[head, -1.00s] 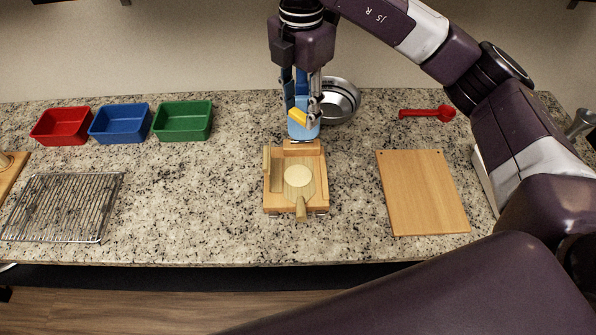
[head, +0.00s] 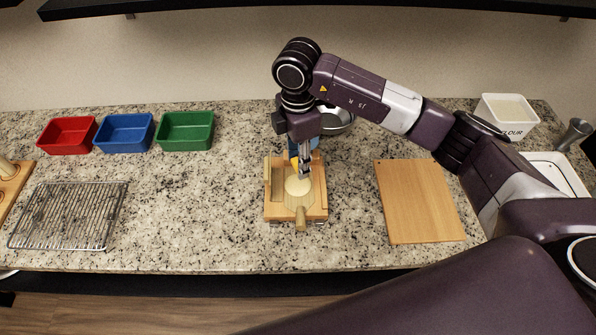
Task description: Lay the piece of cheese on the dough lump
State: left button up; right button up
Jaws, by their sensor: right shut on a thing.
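The pale round dough lump (head: 298,187) lies on the wooden press (head: 268,205), near the middle of the counter. My right gripper (head: 301,166) points down just behind and over the dough lump. It is shut on the yellow piece of cheese (head: 294,162), which shows at its left side and is partly hidden by the fingers. Whether the cheese touches the dough cannot be told from this view. My left gripper is not in view.
A cutting board (head: 418,203) lies to the right. Red (head: 67,136), blue (head: 124,133) and green (head: 185,131) bins and a wire rack (head: 68,216) are left.

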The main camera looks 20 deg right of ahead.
aim_at(298, 184)
notch_tip(298, 184, down, 6)
jog(key=shift+f+p, duration=0.1)
jog(key=shift+p, duration=0.55)
jog(key=shift+f, duration=0.25)
jog(key=shift+f, duration=0.15)
jog(key=o, duration=0.8)
